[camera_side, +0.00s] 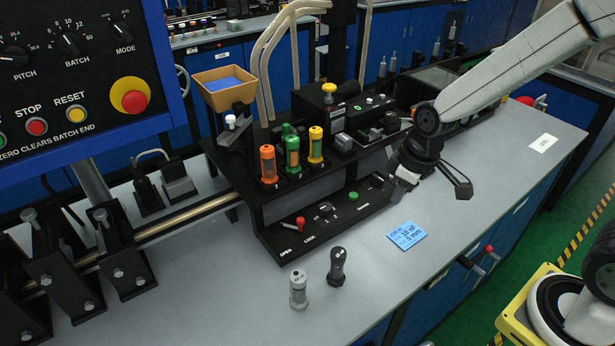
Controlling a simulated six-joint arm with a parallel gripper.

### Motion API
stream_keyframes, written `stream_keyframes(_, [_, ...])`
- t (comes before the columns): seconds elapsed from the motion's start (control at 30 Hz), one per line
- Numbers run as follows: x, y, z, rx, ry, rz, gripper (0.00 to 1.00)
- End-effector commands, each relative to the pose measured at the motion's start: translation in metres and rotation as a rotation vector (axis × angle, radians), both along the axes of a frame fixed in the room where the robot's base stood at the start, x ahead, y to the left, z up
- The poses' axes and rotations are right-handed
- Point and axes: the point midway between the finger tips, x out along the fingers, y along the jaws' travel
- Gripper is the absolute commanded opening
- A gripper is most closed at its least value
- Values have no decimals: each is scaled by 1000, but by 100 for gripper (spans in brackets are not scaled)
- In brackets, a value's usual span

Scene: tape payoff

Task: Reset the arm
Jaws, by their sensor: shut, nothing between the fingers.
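My white arm reaches in from the upper right, and its dark wrist bends down over the bench. My gripper (398,191) hangs by the right end of the black station (325,215), above the grey bench top (455,230). It is shut and empty. Its fingertips are small, and I cannot tell whether they touch the station. A blue label card (406,235) lies on the bench in front of it.
A white-grey cylinder (299,289) and a black cylinder (337,266) stand at the bench front. Orange (268,165), green (292,150) and yellow (315,145) capped tubes stand on the station. A control panel (80,75) fills the upper left.

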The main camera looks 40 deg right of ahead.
Motion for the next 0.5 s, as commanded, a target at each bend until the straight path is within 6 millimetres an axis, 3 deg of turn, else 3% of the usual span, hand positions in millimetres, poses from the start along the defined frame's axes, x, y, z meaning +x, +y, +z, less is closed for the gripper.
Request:
stream_keyframes(0.2, [-37,-16,-3,7,-30,-242,0])
stream_keyframes(0.5, [-55,-22,-6,19,-48,-375,0])
